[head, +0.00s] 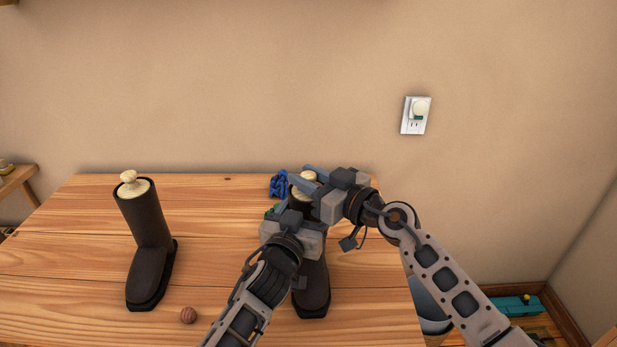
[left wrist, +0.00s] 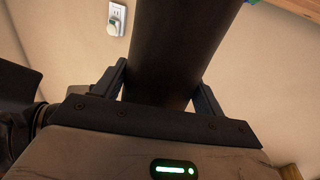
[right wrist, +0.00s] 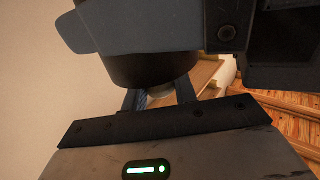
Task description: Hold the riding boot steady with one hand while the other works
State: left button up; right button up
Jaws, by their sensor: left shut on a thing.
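A dark brown riding boot (head: 314,290) stands upright on the wooden table, its toe towards me. My left gripper (head: 298,210) is shut on its shaft. In the left wrist view the shaft (left wrist: 175,60) lies between both fingers. A cream boot-tree knob (head: 308,175) shows at the boot's top. My right gripper (head: 308,178) is at this knob, its fingers apart on either side of it. In the right wrist view a pale part (right wrist: 160,99) shows between the fingers, partly hidden by a dark rounded shape. Both grippers hide much of the boot.
A second boot (head: 148,235) with a cream boot tree (head: 132,185) stands on the left. A blue object (head: 278,185) sits behind the held boot. The table between the boots is mostly clear.

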dwell(0.7)
jog(key=shift+r, duration=1.1)
jog(key=shift+r, duration=2)
pick_arm(q)
jog(key=o, duration=1.5)
